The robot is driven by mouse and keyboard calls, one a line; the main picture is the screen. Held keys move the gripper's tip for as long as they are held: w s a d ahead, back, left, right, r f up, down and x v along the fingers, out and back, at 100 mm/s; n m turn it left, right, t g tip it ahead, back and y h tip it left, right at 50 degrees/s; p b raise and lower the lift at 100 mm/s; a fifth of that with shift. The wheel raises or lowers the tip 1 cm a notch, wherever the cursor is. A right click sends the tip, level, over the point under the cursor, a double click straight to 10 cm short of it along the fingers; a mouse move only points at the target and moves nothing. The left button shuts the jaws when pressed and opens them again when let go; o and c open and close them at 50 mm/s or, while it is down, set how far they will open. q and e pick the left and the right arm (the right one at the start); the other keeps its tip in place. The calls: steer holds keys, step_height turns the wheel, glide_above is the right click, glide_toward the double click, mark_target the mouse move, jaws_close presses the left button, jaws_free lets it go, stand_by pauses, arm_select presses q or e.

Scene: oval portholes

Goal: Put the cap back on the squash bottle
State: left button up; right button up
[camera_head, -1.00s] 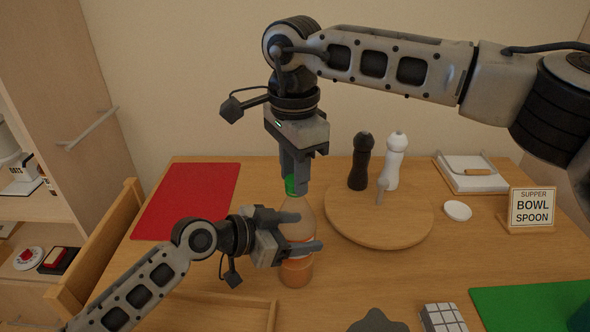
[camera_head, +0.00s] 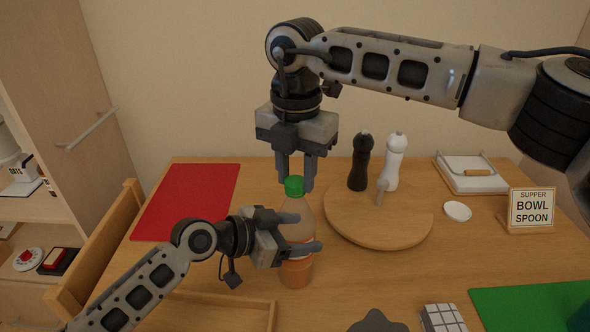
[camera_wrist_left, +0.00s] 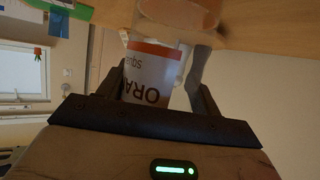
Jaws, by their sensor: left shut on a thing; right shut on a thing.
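The squash bottle (camera_head: 296,272) stands upright on the table, with orange liquid low inside and a white and orange label. In the left wrist view its label (camera_wrist_left: 147,78) shows between my fingers. My left gripper (camera_head: 303,233) comes in from the left and is shut around the bottle's middle. The green cap (camera_head: 294,187) sits at the top of the bottle's neck. My right gripper (camera_head: 296,178) points down from above and is shut on the cap. Whether the cap is fully seated cannot be told.
A round wooden board (camera_head: 378,222) right of the bottle carries a black mill (camera_head: 359,165) and a white mill (camera_head: 393,163). A red mat (camera_head: 187,200) lies left. A wooden tray (camera_head: 272,312), a cube puzzle (camera_head: 442,318) and a green mat (camera_head: 530,305) are in front.

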steer(key=m, duration=0.7)
steer(key=shift+s+m, duration=0.1)
steer(key=shift+m, duration=0.2)
steer(key=m, duration=0.5)
steer(key=shift+m, duration=0.4)
steer(key=o, duration=1)
step_height(320, 180, up, 12)
arm_select(q)
steer(key=o, duration=2)
steer(key=shift+c, duration=0.2)
